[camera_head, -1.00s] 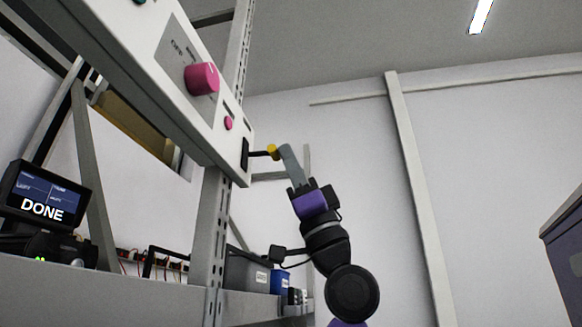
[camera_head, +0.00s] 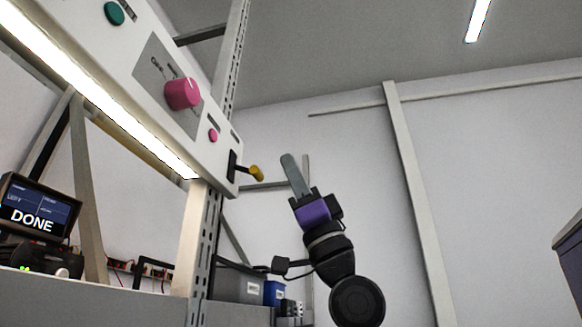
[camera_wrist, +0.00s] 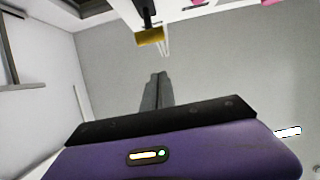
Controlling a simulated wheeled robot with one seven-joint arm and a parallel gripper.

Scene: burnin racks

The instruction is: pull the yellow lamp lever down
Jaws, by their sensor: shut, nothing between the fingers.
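The yellow lamp lever (camera_head: 256,173) has a dark stem and a yellow tip, and sticks out from a black slot at the right end of the white control panel (camera_head: 143,85). Its stem slopes down to the right. My gripper (camera_head: 288,158) is shut and empty, to the right of the lever with a gap between them. In the wrist view the yellow tip (camera_wrist: 149,37) hangs beyond my shut fingertips (camera_wrist: 158,76), also apart. A lit lamp strip (camera_head: 95,92) glows along the panel's lower edge.
The panel carries a pink knob (camera_head: 182,93), a small pink button (camera_head: 213,135) and a teal button (camera_head: 114,13). A slotted metal post (camera_head: 207,240) stands below it. A screen reading DONE (camera_head: 38,208) sits at left. Space right of my gripper is clear.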

